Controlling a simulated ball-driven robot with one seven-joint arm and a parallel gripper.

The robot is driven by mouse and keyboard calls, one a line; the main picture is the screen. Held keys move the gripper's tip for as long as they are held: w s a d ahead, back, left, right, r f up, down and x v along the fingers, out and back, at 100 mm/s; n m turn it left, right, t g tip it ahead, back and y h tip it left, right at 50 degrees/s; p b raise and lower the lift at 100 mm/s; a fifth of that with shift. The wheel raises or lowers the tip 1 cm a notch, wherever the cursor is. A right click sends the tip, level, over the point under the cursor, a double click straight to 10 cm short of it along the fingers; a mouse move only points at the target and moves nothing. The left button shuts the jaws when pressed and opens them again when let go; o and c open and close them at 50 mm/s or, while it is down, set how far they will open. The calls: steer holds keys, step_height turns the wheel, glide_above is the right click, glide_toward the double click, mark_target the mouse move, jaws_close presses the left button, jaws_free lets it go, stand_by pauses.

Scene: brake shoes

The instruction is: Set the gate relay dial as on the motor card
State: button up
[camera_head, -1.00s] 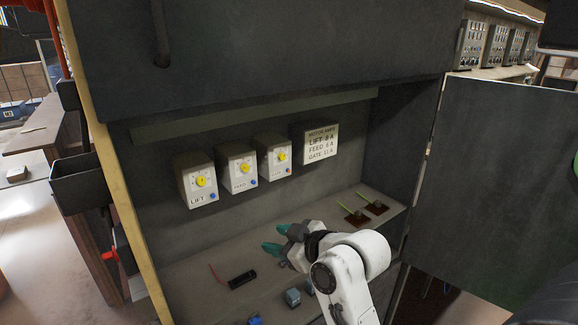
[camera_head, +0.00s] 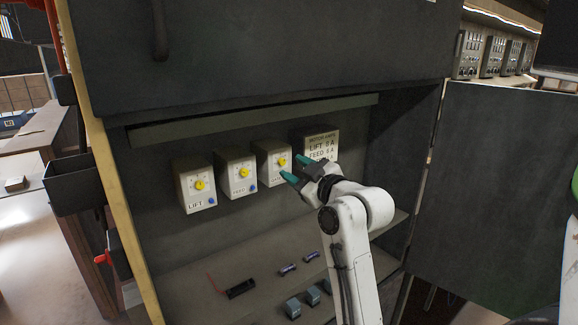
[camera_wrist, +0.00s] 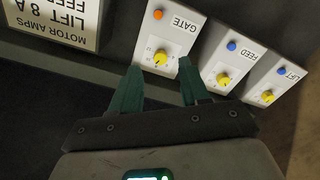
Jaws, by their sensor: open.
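The gate relay (camera_head: 265,160) is the rightmost of three pale boxes on the cabinet's back wall. Its yellow dial (camera_head: 282,162) also shows in the wrist view (camera_wrist: 160,58), with an orange button (camera_wrist: 158,14) on the same face. The motor card (camera_head: 321,138) hangs right of it; its lower part is hidden by my gripper. An earlier frame shows its gate line, apparently 11 A. My gripper (camera_head: 294,167) is open and empty in front of the gate relay. In the wrist view its green fingertips (camera_wrist: 159,66) appear either side of the dial; contact cannot be told.
The feed relay (camera_head: 236,174) and lift relay (camera_head: 194,185) stand to the left, with blue buttons. The shelf below holds a black part with a red wire (camera_head: 240,289), small cylinders (camera_head: 288,270) and grey blocks (camera_head: 292,308). An open door (camera_head: 500,190) stands right.

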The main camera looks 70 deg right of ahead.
mark_target(284, 163)
steer(key=shift+x, duration=1.6)
jaws_close()
